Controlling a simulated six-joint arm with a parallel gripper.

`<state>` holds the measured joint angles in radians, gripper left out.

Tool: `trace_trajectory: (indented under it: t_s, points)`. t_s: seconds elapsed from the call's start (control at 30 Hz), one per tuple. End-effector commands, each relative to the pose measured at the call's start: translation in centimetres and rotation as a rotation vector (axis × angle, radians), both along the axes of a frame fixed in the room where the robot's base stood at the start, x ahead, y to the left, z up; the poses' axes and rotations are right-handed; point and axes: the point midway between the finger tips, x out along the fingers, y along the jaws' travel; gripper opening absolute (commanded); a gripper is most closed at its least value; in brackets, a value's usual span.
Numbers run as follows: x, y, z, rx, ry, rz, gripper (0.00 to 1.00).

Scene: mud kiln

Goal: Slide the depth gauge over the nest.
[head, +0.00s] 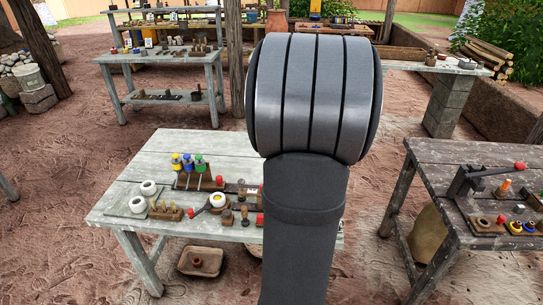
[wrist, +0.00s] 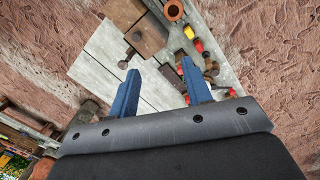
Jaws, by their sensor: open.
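My gripper (wrist: 160,72) shows in the wrist view as two blue fingers, spread apart with nothing between them. Its fingertips point toward a grey plank table (wrist: 110,55) with small items on it. I cannot tell for sure which item is the depth gauge or which is the nest. A brown wooden block (wrist: 151,32) with a dark bolt-like piece (wrist: 131,58) lies beyond the fingertips. An orange-brown ring-shaped piece (wrist: 173,10) is at the top edge. In the head view my arm hides the gripper and part of the near table.
The near table (head: 130,165) holds white round pots (head: 148,188), a rack with yellow, blue and green-topped pieces (head: 187,163), and small blocks. A right-hand table (head: 440,152) carries a dark lever tool (head: 480,180). Another bench (head: 135,57) stands behind.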

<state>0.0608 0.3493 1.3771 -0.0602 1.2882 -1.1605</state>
Motion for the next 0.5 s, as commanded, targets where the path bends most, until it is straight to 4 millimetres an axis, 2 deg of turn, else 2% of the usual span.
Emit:
trace_trajectory:
  t_s: [0.03, 0.1, 0.3, 0.4, 0.5]
  points:
    - [1.7, 2.1, -1.1, 0.006, 0.024, 0.066, 0.45]
    - [3.6, 4.8, -2.5, 0.013, 0.050, 0.156, 0.45]
    - [7.3, 11.5, -5.9, 0.029, 0.110, 0.362, 0.45]
    - [8.0, 13.5, -6.9, 0.033, 0.128, 0.423, 0.45]
    - [8.4, 14.5, -7.5, 0.035, 0.135, 0.453, 0.45]
